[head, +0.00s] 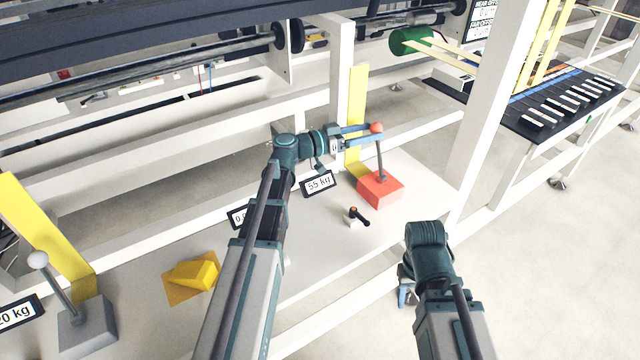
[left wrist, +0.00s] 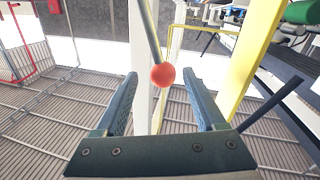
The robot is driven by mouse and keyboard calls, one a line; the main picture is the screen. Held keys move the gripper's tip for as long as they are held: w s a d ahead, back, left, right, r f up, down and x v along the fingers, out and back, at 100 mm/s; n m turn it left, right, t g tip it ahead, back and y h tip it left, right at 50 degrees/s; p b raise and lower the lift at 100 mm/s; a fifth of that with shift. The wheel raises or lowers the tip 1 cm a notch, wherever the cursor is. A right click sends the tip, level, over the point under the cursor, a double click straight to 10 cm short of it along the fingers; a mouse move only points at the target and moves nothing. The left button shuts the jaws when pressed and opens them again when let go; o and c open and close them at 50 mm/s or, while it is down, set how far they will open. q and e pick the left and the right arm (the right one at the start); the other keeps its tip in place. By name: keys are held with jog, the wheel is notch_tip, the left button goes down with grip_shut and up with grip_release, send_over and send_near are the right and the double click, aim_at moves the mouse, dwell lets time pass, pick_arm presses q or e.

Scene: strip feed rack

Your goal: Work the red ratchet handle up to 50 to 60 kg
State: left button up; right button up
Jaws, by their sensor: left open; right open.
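The red ratchet is a red box (head: 380,190) on the white shelf, with a grey lever topped by a red ball knob (head: 376,127). A display (head: 319,184) beside it reads 55 kg. My left gripper (head: 368,133) is open at the knob, with its fingers on either side of it in the head view. In the left wrist view the knob (left wrist: 163,75) sits between the open fingertips (left wrist: 163,78), with clear gaps on both sides. My right gripper (head: 407,292) is low in the head view, mostly hidden behind its own arm, away from the ratchet.
A small black-handled knob (head: 356,215) stands in front of the red box. A grey ratchet (head: 84,325) with a white ball is at lower left, by a display ending in 20 kg (head: 17,315). A white post (head: 490,110) rises at right.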

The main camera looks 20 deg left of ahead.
pick_arm(q)
jog(key=v, duration=0.6)
dwell(0.6)
jog(key=shift+s, duration=0.1)
